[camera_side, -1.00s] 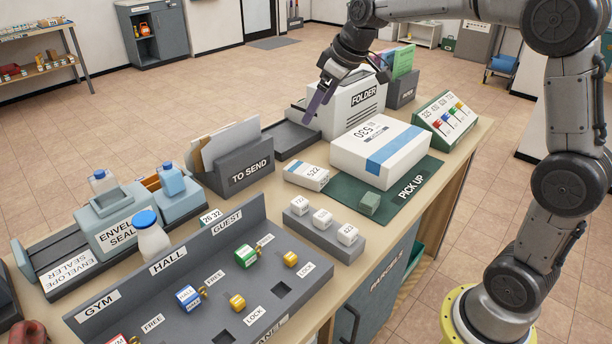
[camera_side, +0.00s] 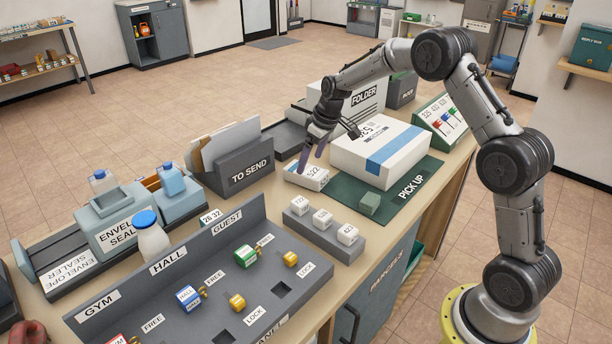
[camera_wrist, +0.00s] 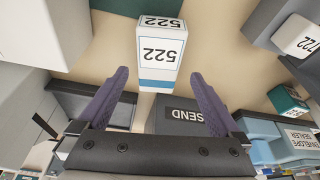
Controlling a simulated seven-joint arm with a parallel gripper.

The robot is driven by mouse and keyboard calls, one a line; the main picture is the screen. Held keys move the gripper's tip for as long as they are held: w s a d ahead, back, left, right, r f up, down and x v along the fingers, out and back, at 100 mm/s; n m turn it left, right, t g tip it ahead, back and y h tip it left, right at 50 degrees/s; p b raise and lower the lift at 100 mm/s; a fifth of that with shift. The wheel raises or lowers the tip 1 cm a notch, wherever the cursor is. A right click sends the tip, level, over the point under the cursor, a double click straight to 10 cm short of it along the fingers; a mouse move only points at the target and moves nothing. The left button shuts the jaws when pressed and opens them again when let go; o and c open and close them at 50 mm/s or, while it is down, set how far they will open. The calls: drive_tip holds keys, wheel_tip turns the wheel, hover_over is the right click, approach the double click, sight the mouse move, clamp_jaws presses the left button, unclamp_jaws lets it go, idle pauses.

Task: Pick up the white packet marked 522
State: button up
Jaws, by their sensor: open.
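The white packet marked 522 (camera_side: 306,177) lies on the table between the TO SEND box and the green PICK UP mat. It has a blue band, and in the wrist view the packet (camera_wrist: 161,55) shows its label upside down, just beyond the fingertips. My gripper (camera_side: 311,160) hangs above the packet, fingers pointing down. In the wrist view my gripper (camera_wrist: 160,78) is open and empty, its two purple fingers spread to either side of the packet's line. The fingers look apart from the packet, though the exact height gap is hard to tell.
The TO SEND box (camera_side: 245,185) stands left of the packet. The large white parcel (camera_side: 375,152) sits on the PICK UP mat (camera_side: 420,177) at right. The FOLDER box (camera_side: 372,100) is behind. A grey rack (camera_side: 310,226) with small numbered blocks stands in front.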

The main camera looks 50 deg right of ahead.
sight(306, 169)
drive_tip(key=shift+x, duration=2.75)
drive_tip(key=shift+w+d, duration=0.1)
drive_tip(key=shift+r, duration=0.1)
drive_tip(key=c, duration=1.4)
